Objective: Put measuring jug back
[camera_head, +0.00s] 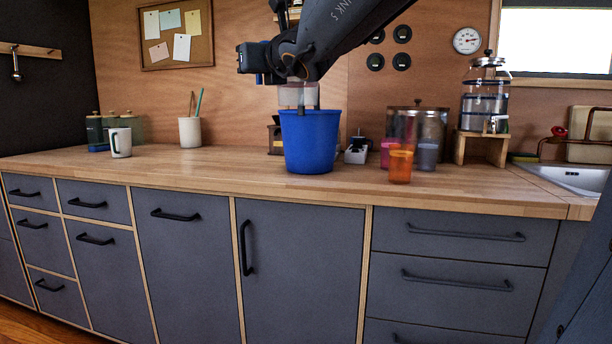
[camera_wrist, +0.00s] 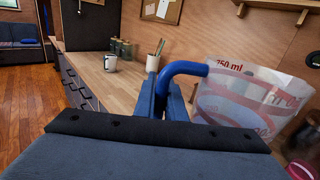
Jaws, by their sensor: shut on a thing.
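The measuring jug (camera_wrist: 245,105) is clear with red markings, one reading 750 ml, and has a blue handle (camera_wrist: 183,70). My gripper (camera_wrist: 165,103) is shut on that handle, with the jug body to its right in the wrist view. In the head view, the see-through jug (camera_head: 297,96) shows just above the rim of a blue bucket (camera_head: 310,145) standing on the wooden counter (camera_head: 240,168). I cannot tell whether the jug is over the bucket or behind it. Its lower part is hidden there.
A white mug (camera_head: 120,143) and a utensil pot (camera_head: 190,132) stand on the left counter. An orange cup (camera_head: 400,167), a large clear pot (camera_head: 430,125) and a drinks dispenser (camera_head: 485,100) stand right. The counter between the utensil pot and bucket is mostly clear.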

